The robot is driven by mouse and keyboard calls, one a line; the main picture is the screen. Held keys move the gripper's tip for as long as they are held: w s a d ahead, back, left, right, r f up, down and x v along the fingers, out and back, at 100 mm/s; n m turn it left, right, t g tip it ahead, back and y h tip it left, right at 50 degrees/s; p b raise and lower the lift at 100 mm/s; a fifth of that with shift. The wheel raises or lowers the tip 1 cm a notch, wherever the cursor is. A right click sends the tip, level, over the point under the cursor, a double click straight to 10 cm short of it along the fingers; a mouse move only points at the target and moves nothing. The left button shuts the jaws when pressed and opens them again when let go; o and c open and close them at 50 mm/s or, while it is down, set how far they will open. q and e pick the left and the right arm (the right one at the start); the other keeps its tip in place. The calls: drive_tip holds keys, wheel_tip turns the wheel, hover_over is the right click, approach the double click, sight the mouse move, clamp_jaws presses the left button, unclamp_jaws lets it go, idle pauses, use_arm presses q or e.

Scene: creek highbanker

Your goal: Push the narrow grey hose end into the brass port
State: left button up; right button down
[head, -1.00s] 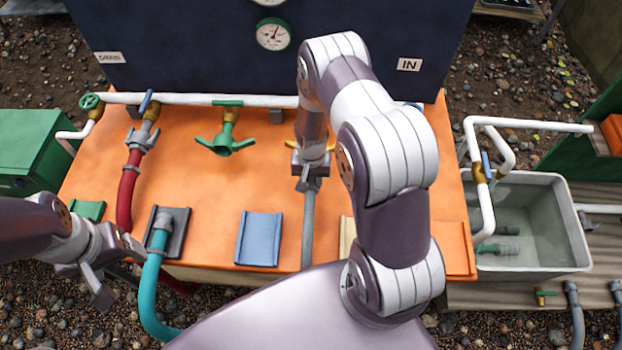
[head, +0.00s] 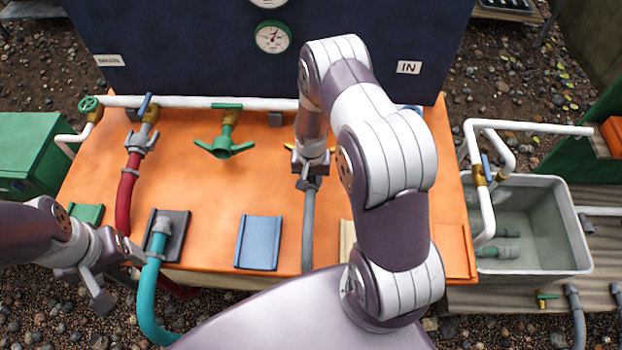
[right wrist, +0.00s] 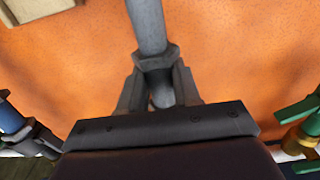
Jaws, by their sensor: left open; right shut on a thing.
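The narrow grey hose (head: 308,225) runs up the orange table toward the white pipe. My right gripper (head: 309,180) is shut on it near its collared end. In the right wrist view the grey hose (right wrist: 148,25) and its collar (right wrist: 156,64) show between the two fingers of the gripper (right wrist: 158,92). The hose tip and the brass port are hidden by my gripper and arm, so I cannot tell whether they touch. A bit of yellow handle (head: 290,147) shows beside my right wrist. My left gripper (head: 105,280) is open and empty at the table's front left, near the teal hose (head: 150,290).
A red hose (head: 127,195) is on the left valve. A green-handled brass valve (head: 228,120) stands left of my right gripper. A blue pad (head: 258,242) lies on the table (head: 205,190). A grey basin (head: 583,235) stands at the right. Table between green valve and blue pad is clear.

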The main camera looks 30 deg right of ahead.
drive_tip(key=shift+w+d+b, duration=0.4)
drive_tip(key=shift+w+d, duration=0.15)
drive_tip(key=shift+w, duration=0.35)
idle(1.0)
drive_tip(key=shift+w+d, duration=0.15)
drive_tip(key=shift+w, duration=0.05)
idle(0.6)
drive_tip(key=c, duration=0.7)
unclamp_jaws()
wheel_tip(320, 180, up, 13)
drive_tip(key=shift+s+f+b, duration=0.1)
drive_tip(key=shift+f+b, duration=0.05)
drive_tip(key=shift+b, duration=0.45)
